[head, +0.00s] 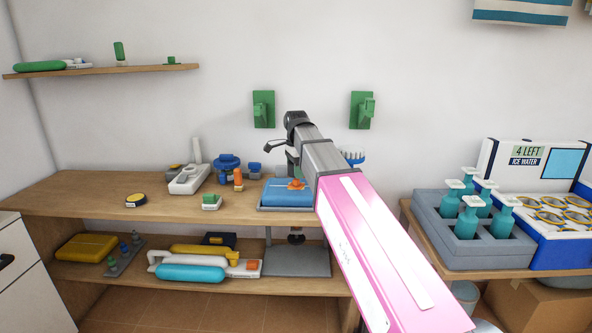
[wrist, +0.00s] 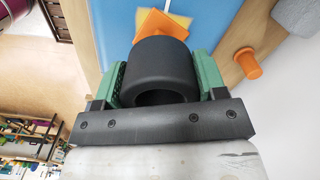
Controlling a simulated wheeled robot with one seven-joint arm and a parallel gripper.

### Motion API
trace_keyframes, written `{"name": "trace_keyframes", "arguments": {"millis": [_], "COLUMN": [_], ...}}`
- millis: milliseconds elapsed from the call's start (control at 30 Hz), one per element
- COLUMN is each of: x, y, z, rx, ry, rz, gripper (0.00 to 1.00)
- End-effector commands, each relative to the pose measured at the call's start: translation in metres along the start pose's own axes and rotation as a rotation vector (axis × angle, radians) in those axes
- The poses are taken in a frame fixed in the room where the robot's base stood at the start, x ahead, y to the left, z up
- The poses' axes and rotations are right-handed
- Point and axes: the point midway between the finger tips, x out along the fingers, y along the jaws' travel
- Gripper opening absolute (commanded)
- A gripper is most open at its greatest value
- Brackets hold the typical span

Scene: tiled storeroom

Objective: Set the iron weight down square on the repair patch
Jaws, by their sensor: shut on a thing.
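My gripper (wrist: 160,82) has its green fingers shut on both sides of the iron weight (wrist: 161,66), a black hollow-ended cylinder. Beyond the weight in the wrist view lies the repair patch (wrist: 166,20), orange and yellow, on a blue surface (wrist: 113,28); the weight hides part of it. In the head view the blue piece (head: 287,196) lies on a grey tray on the bench, with an orange spot (head: 295,185) on top. My gripper (head: 291,155) is above it, partly hidden by my arm. I cannot tell the weight's height above the patch.
On the bench (head: 100,195) stand a grey-white device (head: 188,180), blue items (head: 227,162), an orange bottle (head: 238,179), a green-white block (head: 211,202) and a black-yellow puck (head: 136,200). A crate of teal bottles (head: 450,245) stands right. The bench's front left is clear.

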Motion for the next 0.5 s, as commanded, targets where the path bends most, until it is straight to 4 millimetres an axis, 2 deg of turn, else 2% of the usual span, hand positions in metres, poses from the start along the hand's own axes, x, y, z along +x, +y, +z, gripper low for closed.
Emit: {"name": "trace_keyframes", "arguments": {"millis": [500], "x": [0.0045], "y": [0.0000], "z": [0.0000], "rx": [0.000], "ry": [0.000], "rz": [0.000], "gripper": [0.22]}}
